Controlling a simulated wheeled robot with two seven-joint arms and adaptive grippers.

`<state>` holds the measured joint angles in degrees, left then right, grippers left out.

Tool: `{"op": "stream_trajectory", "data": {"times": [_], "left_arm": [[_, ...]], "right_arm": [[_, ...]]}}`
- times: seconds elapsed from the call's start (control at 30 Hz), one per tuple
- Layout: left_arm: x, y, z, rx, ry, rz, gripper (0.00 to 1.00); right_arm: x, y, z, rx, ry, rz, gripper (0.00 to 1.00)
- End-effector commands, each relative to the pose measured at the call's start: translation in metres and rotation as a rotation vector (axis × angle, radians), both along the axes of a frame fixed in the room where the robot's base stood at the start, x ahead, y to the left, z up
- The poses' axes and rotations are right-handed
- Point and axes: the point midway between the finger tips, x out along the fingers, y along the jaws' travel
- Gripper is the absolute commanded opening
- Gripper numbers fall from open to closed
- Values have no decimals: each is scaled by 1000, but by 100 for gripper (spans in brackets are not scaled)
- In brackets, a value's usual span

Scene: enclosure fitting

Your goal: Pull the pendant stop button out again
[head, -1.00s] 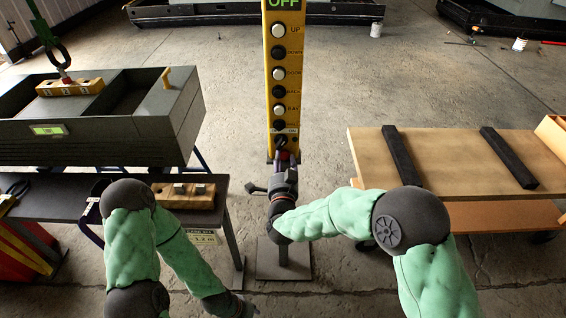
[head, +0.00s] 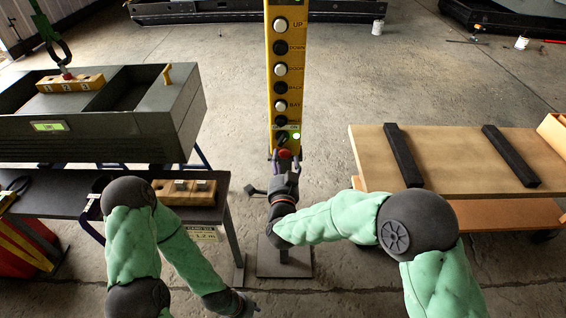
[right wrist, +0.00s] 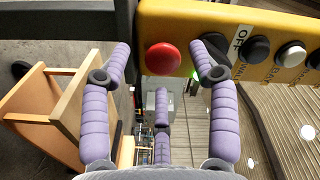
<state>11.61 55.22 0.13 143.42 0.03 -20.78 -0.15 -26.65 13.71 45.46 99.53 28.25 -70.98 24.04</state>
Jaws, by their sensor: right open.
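The yellow pendant (head: 293,60) hangs upright in the head view, with a column of black and white buttons. The red stop button (head: 285,154) is at its lower end and shows as a round red cap in the right wrist view (right wrist: 162,58). My right gripper (head: 285,160) is just below the pendant's lower end.
A wooden table (head: 450,160) with two dark bars stands at right. A small green-white light (head: 296,136) glows at the pendant's lower end.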

Motion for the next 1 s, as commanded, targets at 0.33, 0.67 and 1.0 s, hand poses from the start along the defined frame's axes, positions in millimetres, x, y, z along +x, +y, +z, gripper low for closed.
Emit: {"op": "stream_trajectory", "data": {"times": [0.33, 0.67, 1.0], "left_arm": [[0, 0, 0, 0, 0, 0, 35], [0, 0, 0, 0, 0, 0, 35], [0, 0, 0, 0, 0, 0, 35]], "right_arm": [[-64, 2, 0, -1, 1, 6, 61], [-109, 1, -1, -2, 2, 5, 61], [-114, 1, -1, -1, 2, 3, 61]]}}
